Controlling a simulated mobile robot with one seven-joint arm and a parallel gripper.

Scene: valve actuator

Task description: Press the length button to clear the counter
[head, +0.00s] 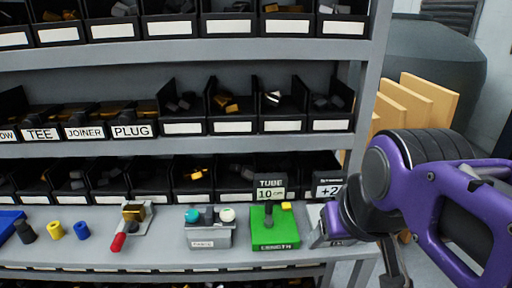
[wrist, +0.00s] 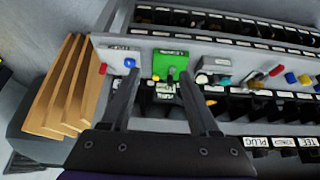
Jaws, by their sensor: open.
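The green box (head: 275,230) marked LENGTH stands on the bench shelf, with a small yellow button (head: 287,206) and a dark green post on top. A sign (head: 270,188) reading TUBE 10 cm stands behind it. In the wrist view the green box (wrist: 171,65) and yellow button (wrist: 155,77) appear between the finger lines. My gripper (wrist: 158,74) is open and empty, its fingers spread apart. It looks short of the box, with no contact visible. In the head view my purple arm is at right, and the fingertips are not clear.
A grey box (head: 208,235) with teal and white knobs stands left of the green box. A red-handled fixture (head: 128,222) is farther left. A +2 sign (head: 329,188) stands right, its unit partly behind my arm. Bins (head: 130,115) fill the shelves above; wooden boards (head: 420,103) stand at right.

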